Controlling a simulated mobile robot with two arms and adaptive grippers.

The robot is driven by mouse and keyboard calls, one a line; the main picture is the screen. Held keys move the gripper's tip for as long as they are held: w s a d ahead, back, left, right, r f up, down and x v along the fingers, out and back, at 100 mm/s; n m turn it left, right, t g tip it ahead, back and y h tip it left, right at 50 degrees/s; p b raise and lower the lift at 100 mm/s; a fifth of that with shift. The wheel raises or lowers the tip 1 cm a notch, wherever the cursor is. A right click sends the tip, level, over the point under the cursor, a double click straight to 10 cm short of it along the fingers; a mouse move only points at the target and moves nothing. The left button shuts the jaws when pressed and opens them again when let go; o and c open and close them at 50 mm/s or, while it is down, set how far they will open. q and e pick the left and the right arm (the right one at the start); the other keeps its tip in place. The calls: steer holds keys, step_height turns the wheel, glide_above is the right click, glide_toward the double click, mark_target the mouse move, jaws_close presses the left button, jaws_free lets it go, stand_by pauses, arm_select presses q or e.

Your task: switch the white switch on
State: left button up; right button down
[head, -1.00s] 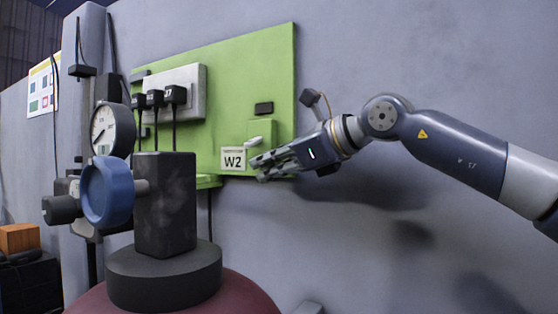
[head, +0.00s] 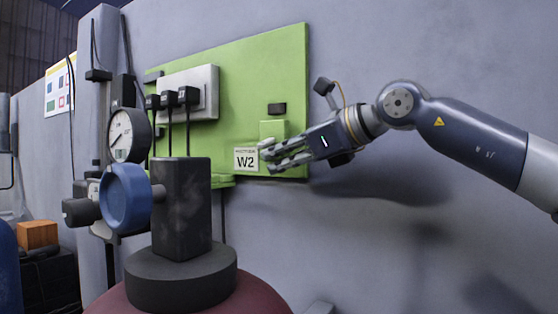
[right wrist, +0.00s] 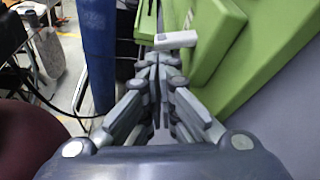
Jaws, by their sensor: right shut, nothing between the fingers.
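My right gripper (head: 267,156) is shut and empty, in front of the lower part of this box. Its fingers hide most or all of the white switch in the head view. In the right wrist view, a white bar (right wrist: 175,40), apparently the switch lever, lies just beyond the fingertips (right wrist: 158,60). I cannot tell whether they touch. My left gripper is out of view.
A grey socket strip (head: 205,88) with black plugs is on the board's left. A gauge (head: 128,135) and blue regulator knob (head: 125,197) on a dark block (head: 182,210) stand in front, left of the gripper. The wall on the right is bare.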

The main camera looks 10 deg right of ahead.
steer(key=shift+s+a+r+m+g+y, duration=0.15)
steer(key=shift+m+g+y, duration=0.15)
steer(key=shift+m, duration=0.3)
steer(key=m, duration=0.1)
steer(key=r+m, duration=0.1)
steer(key=g+y, duration=0.1)
steer(key=shift+s+a+r+m, duration=0.15)
steer(key=shift+s+a+m, duration=0.15)
steer(key=shift+m, duration=0.1)
steer(key=shift+r, duration=0.1)
